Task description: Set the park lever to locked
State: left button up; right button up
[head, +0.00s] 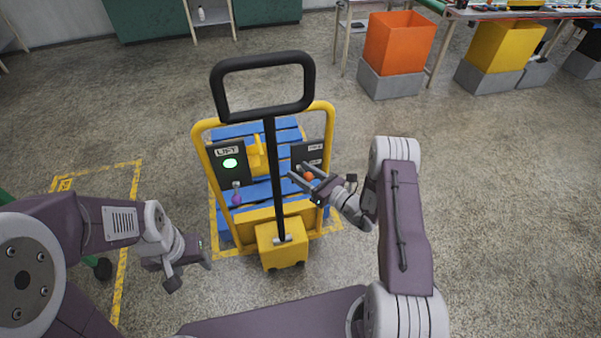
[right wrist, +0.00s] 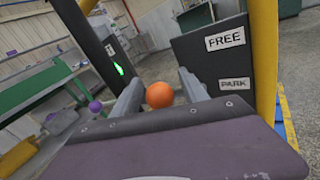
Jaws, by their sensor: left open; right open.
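The park lever shows as an orange ball knob (right wrist: 158,95) in the right wrist view, between the two fingers of my right gripper (right wrist: 160,88). The fingers are apart, one on each side of the knob. In the head view the orange knob (head: 308,176) is by my right gripper (head: 302,184), in front of the cart's right black panel (head: 309,152). That panel (right wrist: 215,65) reads FREE above and PARK below in the wrist view. The lever's stem is hidden, and I cannot tell which label it sits at. My left gripper (head: 190,276) is open and empty, low at left.
The yellow cart frame (head: 326,125) has a tall black handle (head: 272,140) between the panels. The left LIFT panel (head: 228,162) has a lit green light, with a purple knob (head: 236,198) below it. Orange (head: 398,42) and yellow (head: 502,45) bins stand behind.

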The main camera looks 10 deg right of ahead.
jog(key=shift+w+a, duration=0.2)
jog(key=shift+w, duration=0.1)
grip_shut()
jog(key=shift+s, duration=0.1)
jog(key=shift+s+a+f, duration=0.1)
jog(key=shift+f, duration=0.15)
dwell(0.9)
